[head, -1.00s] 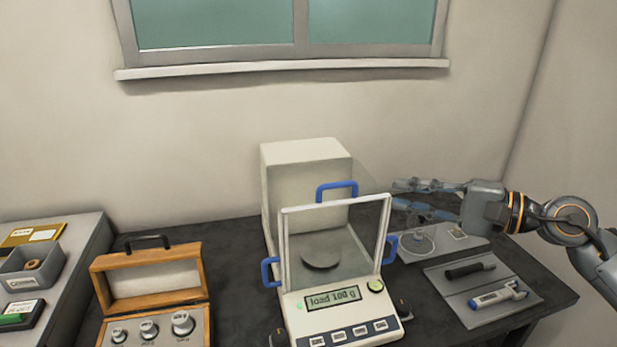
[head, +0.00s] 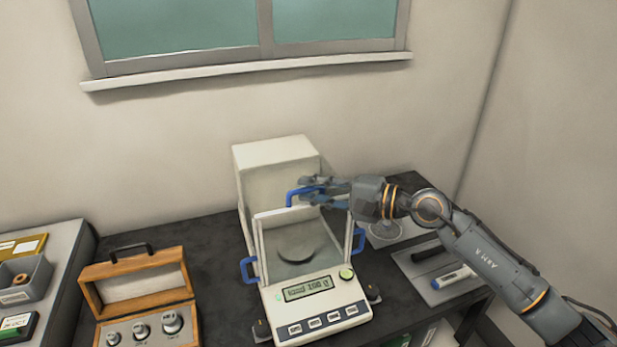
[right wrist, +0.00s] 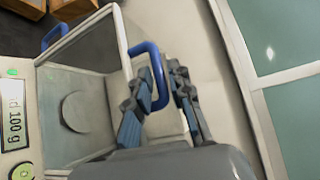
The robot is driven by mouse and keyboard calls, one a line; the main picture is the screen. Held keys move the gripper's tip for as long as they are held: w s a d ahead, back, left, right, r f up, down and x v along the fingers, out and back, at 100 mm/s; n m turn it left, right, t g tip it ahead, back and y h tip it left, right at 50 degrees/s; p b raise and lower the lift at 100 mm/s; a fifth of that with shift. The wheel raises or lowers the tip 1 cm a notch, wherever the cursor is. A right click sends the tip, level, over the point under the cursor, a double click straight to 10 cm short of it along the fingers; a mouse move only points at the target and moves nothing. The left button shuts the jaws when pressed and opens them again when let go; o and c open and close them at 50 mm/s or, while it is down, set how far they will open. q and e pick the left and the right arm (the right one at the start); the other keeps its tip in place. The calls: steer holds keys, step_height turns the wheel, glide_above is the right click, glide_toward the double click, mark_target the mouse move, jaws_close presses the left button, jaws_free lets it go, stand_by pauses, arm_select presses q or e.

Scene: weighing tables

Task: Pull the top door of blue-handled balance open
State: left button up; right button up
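The balance (head: 318,290) with blue handles stands on the dark table, its display reading "load 100 g". Its blue top handle (head: 292,194) stands up from the top of the glass chamber; it also shows in the right wrist view (right wrist: 161,80). My right gripper (head: 308,189) reaches in from the right at that handle. In the right wrist view its fingers (right wrist: 163,75) are apart, with part of the handle between them. I cannot tell whether they touch it. A round pan (head: 296,252) inside the chamber looks empty. My left gripper is not in view.
Blue side handles (head: 249,270) stick out from the chamber. An open wooden weight box (head: 135,285) stands left of the balance, a grey tray table (head: 60,270) farther left. A pad (head: 440,287) with pen-like tools lies right, below my arm. The wall is close behind.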

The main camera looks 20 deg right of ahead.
steer(key=shift+w+a, duration=0.35)
steer(key=shift+a, duration=0.1)
steer(key=shift+f, duration=0.1)
jaws_close()
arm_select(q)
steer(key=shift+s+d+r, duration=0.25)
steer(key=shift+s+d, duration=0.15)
